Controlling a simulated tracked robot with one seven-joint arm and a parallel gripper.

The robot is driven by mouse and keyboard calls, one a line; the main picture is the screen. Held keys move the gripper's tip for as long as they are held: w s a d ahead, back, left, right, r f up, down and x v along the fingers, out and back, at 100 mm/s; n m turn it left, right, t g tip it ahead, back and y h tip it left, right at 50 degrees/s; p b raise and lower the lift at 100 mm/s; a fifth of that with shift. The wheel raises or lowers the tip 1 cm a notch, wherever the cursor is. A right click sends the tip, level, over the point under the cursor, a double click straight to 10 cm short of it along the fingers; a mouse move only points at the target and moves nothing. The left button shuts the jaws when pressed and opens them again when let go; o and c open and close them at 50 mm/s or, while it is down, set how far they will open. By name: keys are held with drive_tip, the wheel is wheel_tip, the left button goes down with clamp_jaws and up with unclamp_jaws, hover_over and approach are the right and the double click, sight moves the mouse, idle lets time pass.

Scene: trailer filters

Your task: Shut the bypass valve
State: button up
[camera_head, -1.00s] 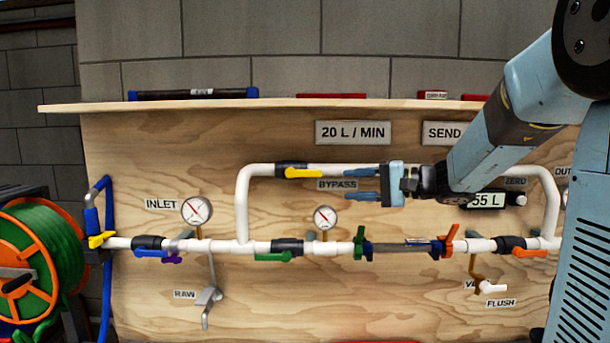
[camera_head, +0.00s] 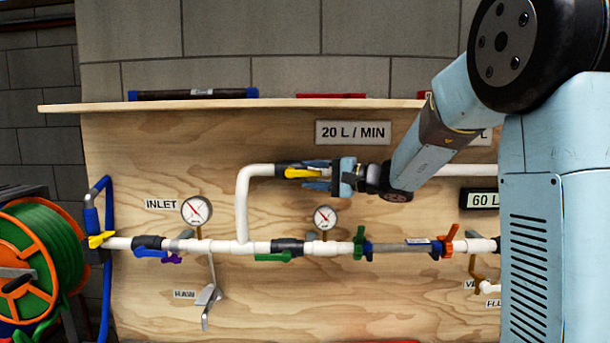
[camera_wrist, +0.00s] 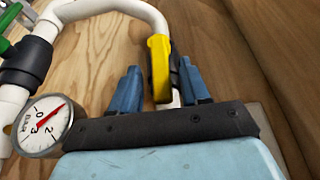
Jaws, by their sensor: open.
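The bypass valve has a yellow lever (camera_head: 304,173) that lies along the upper white bypass pipe (camera_head: 258,170), beside its black body (camera_head: 284,169). My gripper (camera_head: 318,174) is at the lever's right end, one finger above and one below it. In the wrist view the yellow lever (camera_wrist: 159,67) stands between the two blue fingers of my gripper (camera_wrist: 160,88), which are apart. I cannot tell whether either finger touches the lever. The BYPASS label is hidden behind my gripper.
Below run the main pipe with a green lever (camera_head: 273,256), a blue lever (camera_head: 150,253) and a filter (camera_head: 402,247) between green and orange clamps. A gauge (camera_head: 325,217) stands just below my gripper, and also shows in the wrist view (camera_wrist: 43,126). A hose reel (camera_head: 40,255) is at left.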

drive_tip(key=shift+x, duration=1.25)
clamp_jaws()
